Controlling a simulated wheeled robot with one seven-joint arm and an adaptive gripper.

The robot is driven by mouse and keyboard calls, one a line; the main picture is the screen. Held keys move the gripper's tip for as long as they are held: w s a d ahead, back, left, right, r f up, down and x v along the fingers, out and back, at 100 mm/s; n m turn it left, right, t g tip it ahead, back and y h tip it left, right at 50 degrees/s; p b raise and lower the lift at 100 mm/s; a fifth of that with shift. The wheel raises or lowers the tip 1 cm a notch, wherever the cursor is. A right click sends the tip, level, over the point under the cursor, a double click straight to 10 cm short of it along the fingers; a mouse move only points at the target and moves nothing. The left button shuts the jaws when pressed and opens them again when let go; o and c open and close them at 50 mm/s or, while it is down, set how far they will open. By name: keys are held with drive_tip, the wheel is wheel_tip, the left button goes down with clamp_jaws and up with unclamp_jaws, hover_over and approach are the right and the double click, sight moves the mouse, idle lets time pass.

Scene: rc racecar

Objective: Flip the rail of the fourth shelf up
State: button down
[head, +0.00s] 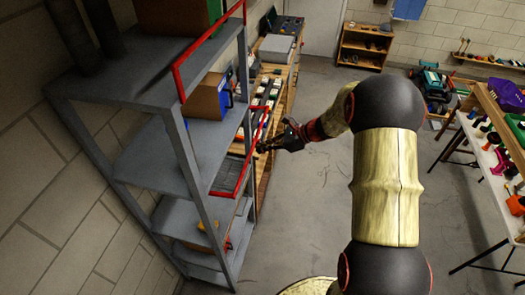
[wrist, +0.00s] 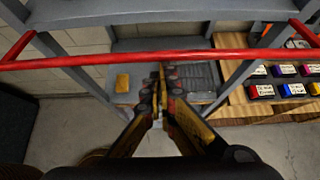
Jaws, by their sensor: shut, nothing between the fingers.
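The grey shelf unit (head: 185,170) stands against the left wall in the head view, with several levels. A red rail (head: 247,150) projects from its front at mid height. In the wrist view a red rail (wrist: 160,59) spans nearly the full width, its side arms running back at both ends. My gripper (head: 262,147) is just outside the mid-height rail in the head view. In the wrist view its fingers (wrist: 161,72) are together and empty, with their tips close to the rail; contact cannot be told. I cannot tell for certain which level is the fourth.
Another red rail (head: 207,52) is at the top level, and a box (head: 208,97) sits below it. A wooden bench (head: 285,88) with small items stands beyond the unit. A table (head: 488,150) is at right. The floor (head: 300,200) between is clear.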

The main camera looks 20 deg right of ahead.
drive_tip(key=r, duration=0.1)
wheel_tip(320, 180, up, 6)
drive_tip(key=p, duration=0.2)
hover_over(254, 144)
drive_tip(key=shift+s+d+f, duration=0.15)
drive_tip(key=shift+s+d, duration=0.15)
drive_tip(key=shift+s, duration=0.05)
idle(0.9)
drive_tip(key=shift+f+b, duration=0.5)
drive_tip(key=shift+f, duration=0.1)
drive_tip(key=f, duration=0.1)
drive_tip(key=f+b, duration=0.2)
drive_tip(key=shift+w+a, duration=0.25)
drive_tip(key=shift+a, duration=0.05)
drive_tip(key=s+d+r+b, duration=0.1)
drive_tip(key=s+d, duration=0.4)
drive_tip(key=d, duration=0.3)
drive_tip(key=shift+s+r+b, duration=0.15)
drive_tip(key=shift+s+b, duration=0.25)
